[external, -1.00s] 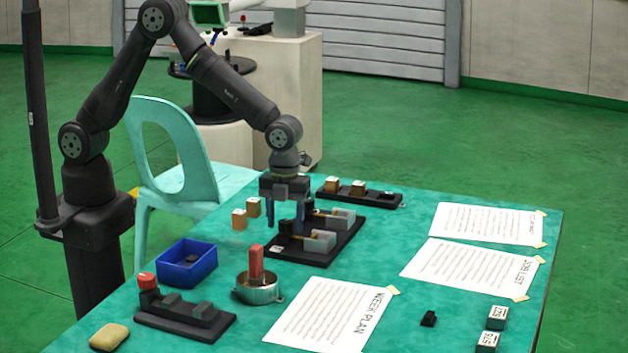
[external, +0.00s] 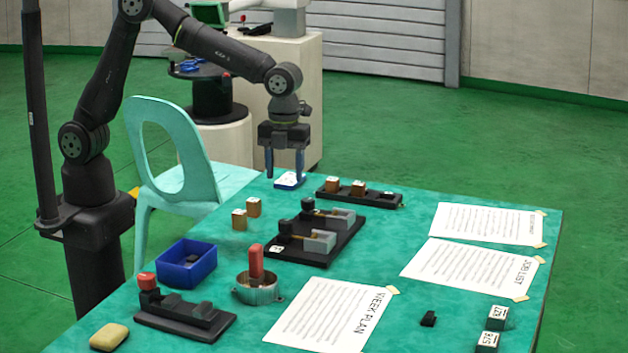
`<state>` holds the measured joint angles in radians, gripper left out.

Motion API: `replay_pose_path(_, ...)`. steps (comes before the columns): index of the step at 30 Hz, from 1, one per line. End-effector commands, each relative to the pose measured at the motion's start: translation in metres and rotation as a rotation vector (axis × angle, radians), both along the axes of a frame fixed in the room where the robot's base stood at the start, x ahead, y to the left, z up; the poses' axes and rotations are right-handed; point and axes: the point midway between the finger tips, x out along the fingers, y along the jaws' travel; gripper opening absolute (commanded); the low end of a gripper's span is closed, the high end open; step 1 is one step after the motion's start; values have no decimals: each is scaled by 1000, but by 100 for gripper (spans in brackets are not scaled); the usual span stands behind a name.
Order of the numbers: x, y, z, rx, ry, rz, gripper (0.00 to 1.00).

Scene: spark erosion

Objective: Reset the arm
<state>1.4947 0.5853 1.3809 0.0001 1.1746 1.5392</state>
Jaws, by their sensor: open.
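My gripper (external: 284,172) is open and empty. Its two blue fingers point down, raised above the far left part of the green table. In the picture the fingertips are just above a small white and blue item (external: 289,181) near the table's far edge; I cannot tell the exact height between them. My arm reaches over from its base at the left.
A black fixture (external: 322,243) with grey blocks stands mid-table. Two tan blocks (external: 253,207) are left of it, a black rack (external: 358,191) behind. A blue bin (external: 186,264), a metal cup (external: 257,289) with a red block and a black stand (external: 184,315) are nearer.

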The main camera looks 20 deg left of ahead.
Motion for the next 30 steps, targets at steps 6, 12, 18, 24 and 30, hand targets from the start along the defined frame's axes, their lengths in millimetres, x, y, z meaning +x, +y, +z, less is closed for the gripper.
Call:
replay_pose_path(6,0,0,46,-4,0,0,52)
replay_pose_path(12,0,1,19,6,1,0,52)
replay_pose_path(18,0,1,-21,6,1,0,52)
replay_pose_path(24,0,1,-62,5,1,0,52)
replay_pose_path(30,0,1,-102,5,1,0,52)
